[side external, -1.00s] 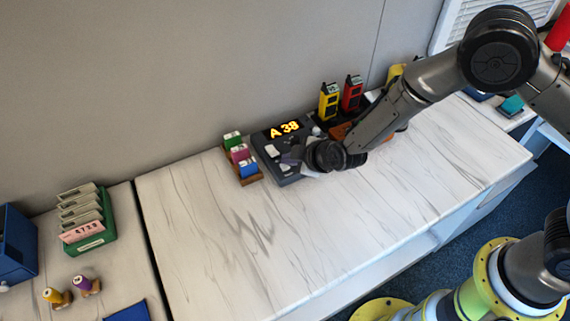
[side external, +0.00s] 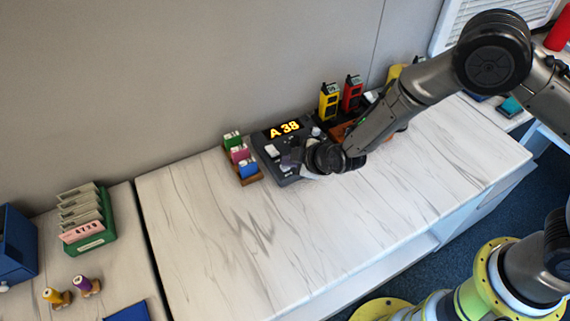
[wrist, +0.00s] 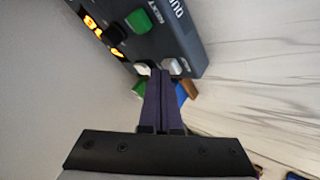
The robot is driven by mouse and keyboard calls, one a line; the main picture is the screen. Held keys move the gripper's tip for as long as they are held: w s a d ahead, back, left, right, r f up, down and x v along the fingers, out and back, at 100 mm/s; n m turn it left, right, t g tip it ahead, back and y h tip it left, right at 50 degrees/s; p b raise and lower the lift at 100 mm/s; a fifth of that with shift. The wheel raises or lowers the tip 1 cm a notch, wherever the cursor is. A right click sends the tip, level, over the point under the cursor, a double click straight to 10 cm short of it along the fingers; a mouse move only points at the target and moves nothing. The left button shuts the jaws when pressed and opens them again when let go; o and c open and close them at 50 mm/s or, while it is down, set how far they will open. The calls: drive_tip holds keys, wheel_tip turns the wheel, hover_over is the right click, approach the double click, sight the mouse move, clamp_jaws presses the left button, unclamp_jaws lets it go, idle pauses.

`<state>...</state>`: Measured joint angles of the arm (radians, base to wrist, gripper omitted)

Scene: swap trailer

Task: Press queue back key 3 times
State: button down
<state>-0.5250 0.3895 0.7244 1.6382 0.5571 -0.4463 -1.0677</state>
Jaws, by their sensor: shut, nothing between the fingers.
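The queue console (side external: 280,172) is a dark grey box near the wall, and its lit display (side external: 284,129) reads "A 38". A pale key (side external: 271,151) shows on its left part. In the wrist view the console (wrist: 192,48) carries a green key (wrist: 138,21), a black knob (wrist: 115,36) and two pale keys, one left (wrist: 145,68) and one right (wrist: 173,66) of my fingertips. My gripper (wrist: 160,74) is shut and empty, its tips close over the pale keys. I cannot tell whether they touch a key. My gripper (side external: 292,158) hides part of the console in the side view.
A brown rack with green, pink and blue blocks (side external: 248,169) stands just left of the console. Yellow (side external: 329,101) and red (side external: 352,94) handheld units stand behind, to the right. The marble counter (side external: 250,250) in front is clear.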

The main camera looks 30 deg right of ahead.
sight(289, 170)
drive_tip(key=shift+f, duration=0.2)
drive_tip(key=shift+r, duration=1)
drive_tip(key=shift+r, duration=0.15)
drive_tip(key=shift+r, duration=2.35)
drive_tip(key=shift+r, duration=0.1)
idle(0.7)
drive_tip(key=shift+r, duration=1.8)
